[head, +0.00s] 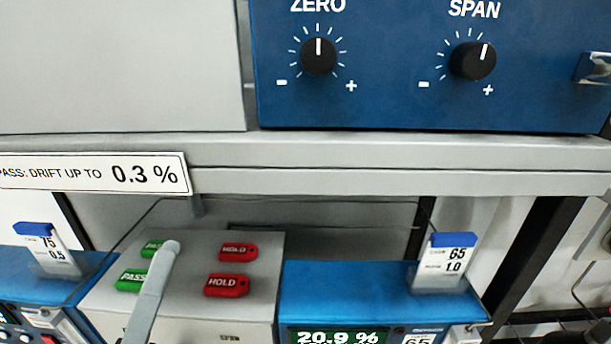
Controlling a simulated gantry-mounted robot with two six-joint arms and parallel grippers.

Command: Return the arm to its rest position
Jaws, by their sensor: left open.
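One slim grey finger of my left gripper (166,252) reaches up from the bottom edge, left of the middle. Its rounded tip appears in front of the grey box (258,290) that carries green and red tags. The tip partly covers the upper green tag (151,248) and passes close to the lower green PASS tag (130,280). I cannot tell whether it touches the box. Nothing shows held by it. The rest of my left arm is out of view. My right gripper is not in view.
A blue panel (400,90) with ZERO and SPAN knobs stands on a grey shelf (400,150). Below are red HOLD tags (227,285), a blue analyser (340,290) reading 20.9 %, with a 65 card (445,262), and another blue unit (85,270) at left.

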